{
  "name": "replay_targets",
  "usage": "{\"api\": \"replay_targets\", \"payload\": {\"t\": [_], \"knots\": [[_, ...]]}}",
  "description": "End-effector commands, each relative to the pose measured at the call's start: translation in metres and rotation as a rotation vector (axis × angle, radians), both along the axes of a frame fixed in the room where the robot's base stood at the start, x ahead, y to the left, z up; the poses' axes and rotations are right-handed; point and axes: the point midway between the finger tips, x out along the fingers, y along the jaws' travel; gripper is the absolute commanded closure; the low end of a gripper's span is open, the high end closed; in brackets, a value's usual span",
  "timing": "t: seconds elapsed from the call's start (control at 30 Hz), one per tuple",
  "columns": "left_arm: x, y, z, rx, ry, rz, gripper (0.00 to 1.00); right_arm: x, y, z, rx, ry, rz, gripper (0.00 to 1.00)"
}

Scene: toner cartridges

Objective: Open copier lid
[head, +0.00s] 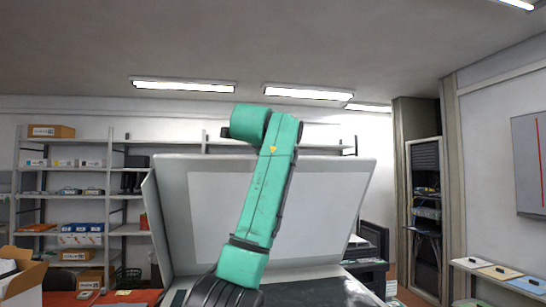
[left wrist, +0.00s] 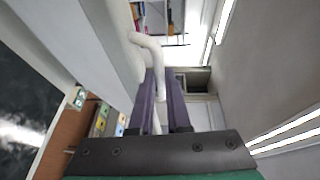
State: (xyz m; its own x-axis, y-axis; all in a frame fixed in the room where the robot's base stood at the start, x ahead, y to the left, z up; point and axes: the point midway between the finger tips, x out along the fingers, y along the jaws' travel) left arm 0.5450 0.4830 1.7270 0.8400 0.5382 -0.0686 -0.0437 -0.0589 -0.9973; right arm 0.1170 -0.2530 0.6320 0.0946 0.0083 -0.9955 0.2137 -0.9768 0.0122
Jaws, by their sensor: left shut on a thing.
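The copier lid (head: 325,200) stands raised and tilted back in the head view, its pale underside facing me. The copier's dark glass (head: 315,292) is exposed below it. A white curved handle (left wrist: 150,43) runs along the lid's side in the left wrist view, where the lid (left wrist: 95,35) also shows. My left gripper (left wrist: 162,85) has its purple fingers shut on the handle, one on each side of it. My green arm crosses in front of the lid in the head view, and the gripper itself does not show there. My right gripper is in neither view.
Shelves (head: 65,197) with boxes stand behind at the left. An open cardboard box (head: 22,285) is at the lower left. A dark rack (head: 425,190) stands at the right, and a side counter (head: 500,275) holds several coloured items.

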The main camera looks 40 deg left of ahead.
Motion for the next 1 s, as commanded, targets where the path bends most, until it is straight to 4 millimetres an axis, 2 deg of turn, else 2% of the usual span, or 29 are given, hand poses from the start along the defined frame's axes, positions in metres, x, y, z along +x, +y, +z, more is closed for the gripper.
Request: {"api": "replay_targets", "payload": {"t": [0.43,0.47,0.5,0.53,0.83,1.0], "knots": [[-0.001,-0.002,0.003,0.001,-0.004,0.000,1.00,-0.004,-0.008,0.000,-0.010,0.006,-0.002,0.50],[-0.001,-0.002,0.003,0.001,-0.004,0.000,0.78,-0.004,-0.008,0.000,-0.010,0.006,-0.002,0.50],[-0.001,-0.002,0.003,0.001,-0.004,0.000,0.62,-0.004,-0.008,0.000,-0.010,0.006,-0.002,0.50],[-0.001,-0.002,0.003,0.001,-0.004,0.000,0.55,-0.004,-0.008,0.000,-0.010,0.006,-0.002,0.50],[-0.002,-0.002,0.002,0.000,-0.002,0.000,0.55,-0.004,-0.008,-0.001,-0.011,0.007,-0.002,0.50],[-0.019,-0.014,-0.001,0.002,-0.005,-0.001,0.55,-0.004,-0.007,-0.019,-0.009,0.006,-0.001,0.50]]}}
